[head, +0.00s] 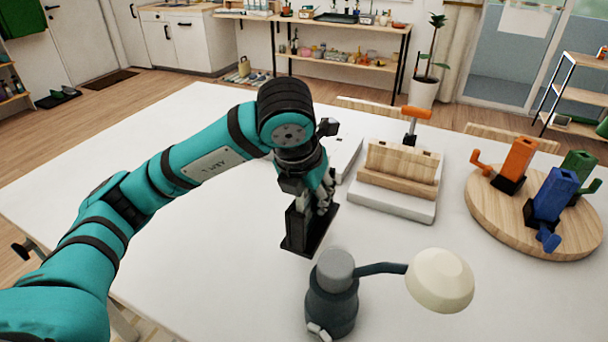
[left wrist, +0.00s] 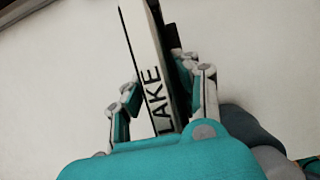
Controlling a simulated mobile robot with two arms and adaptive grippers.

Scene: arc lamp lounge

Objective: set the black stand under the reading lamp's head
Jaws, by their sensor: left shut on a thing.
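My left gripper (head: 318,198) is shut on the black stand (head: 303,235), gripping its upright part with the flat base pointing down. I cannot tell if the base touches the table. In the left wrist view, the fingers close on both sides of the held thing (left wrist: 148,55), which shows a white face lettered "LAKE" and a black edge. The reading lamp (head: 331,298) stands nearer the camera, with a dark body and grey top. Its cream head (head: 440,280) hangs off to the right on a short arm. The stand is behind and left of the lamp body. My right gripper is out of view.
A wooden block holder on a white base (head: 395,205) stands behind the lamp, with an orange-handled tool (head: 416,114) at its back. A round wooden board (head: 487,215) at right carries orange, blue and green pieces. The white table (head: 215,240) is bare at left.

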